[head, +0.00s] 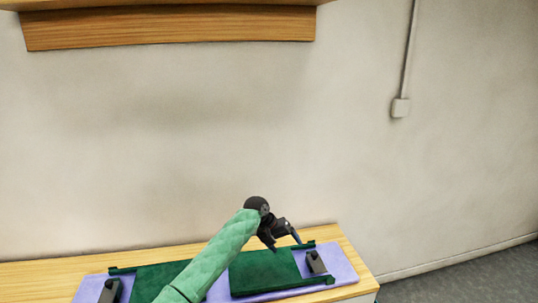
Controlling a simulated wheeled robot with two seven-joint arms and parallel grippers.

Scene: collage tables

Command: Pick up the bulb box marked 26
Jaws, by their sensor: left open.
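I see no box with a readable 26 in the head view. My left arm, in a green sleeve, reaches in from the bottom. Its black gripper (284,242) is open and points downward over a dark green flat piece (262,273) on the table. I see nothing between its fingers. Whether the fingertips touch the green piece is hard to tell. My right gripper is not in view.
A wooden table (50,274) stands against the wall. A lilac mat (340,268) on it bears dark green pieces and small black blocks (316,262) (110,291). A wooden shelf (170,32) hangs above. Grey floor (470,277) lies to the right.

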